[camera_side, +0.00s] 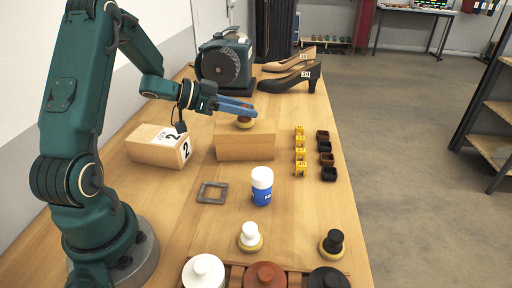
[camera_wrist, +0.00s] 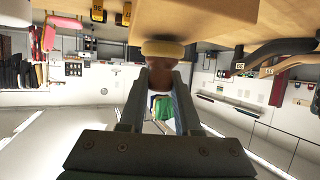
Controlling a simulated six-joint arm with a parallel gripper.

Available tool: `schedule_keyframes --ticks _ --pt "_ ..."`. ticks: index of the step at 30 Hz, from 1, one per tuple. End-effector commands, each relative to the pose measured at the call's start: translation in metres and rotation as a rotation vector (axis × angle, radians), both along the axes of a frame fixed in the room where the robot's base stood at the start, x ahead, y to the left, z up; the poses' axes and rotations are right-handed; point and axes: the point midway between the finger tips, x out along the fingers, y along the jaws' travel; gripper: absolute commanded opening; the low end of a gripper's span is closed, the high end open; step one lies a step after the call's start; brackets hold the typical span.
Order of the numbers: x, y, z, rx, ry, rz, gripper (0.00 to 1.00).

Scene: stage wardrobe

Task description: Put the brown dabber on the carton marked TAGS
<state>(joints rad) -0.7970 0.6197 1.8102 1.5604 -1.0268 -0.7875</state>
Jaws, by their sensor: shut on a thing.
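The brown dabber (camera_side: 244,123) has a brown knob and a pale yellow pad. My gripper (camera_side: 251,110) is shut on its knob, and the pad faces down at the top of the middle carton (camera_side: 245,147). In the wrist view, the fingers (camera_wrist: 160,85) hold the brown knob, and the yellow pad (camera_wrist: 162,48) is at the carton's surface (camera_wrist: 205,20). I cannot tell whether the pad touches it. The middle carton shows no readable mark. Another carton (camera_side: 150,144), left of it, carries a white label with a 2. I see no TAGS lettering.
A white dabber (camera_side: 249,236) and a black dabber (camera_side: 333,243) stand near the front. Yellow markers (camera_side: 300,155) and dark blocks (camera_side: 325,160) stand right. A green machine (camera_side: 224,62) and shoes (camera_side: 290,82) are behind.

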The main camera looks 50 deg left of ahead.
Motion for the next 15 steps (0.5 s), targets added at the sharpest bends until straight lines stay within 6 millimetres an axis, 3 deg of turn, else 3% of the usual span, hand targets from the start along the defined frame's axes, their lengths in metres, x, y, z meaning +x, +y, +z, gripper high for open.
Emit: schedule_keyframes --ticks 12,13,15 --pt "-0.0001 -0.0002 -0.0062 0.0 0.0 0.0 0.0" --pt "0.0 -0.0001 -0.006 0.0 -0.001 0.0 0.39" --pt "0.0 -0.0001 -0.0058 0.001 -0.002 -0.001 0.62"
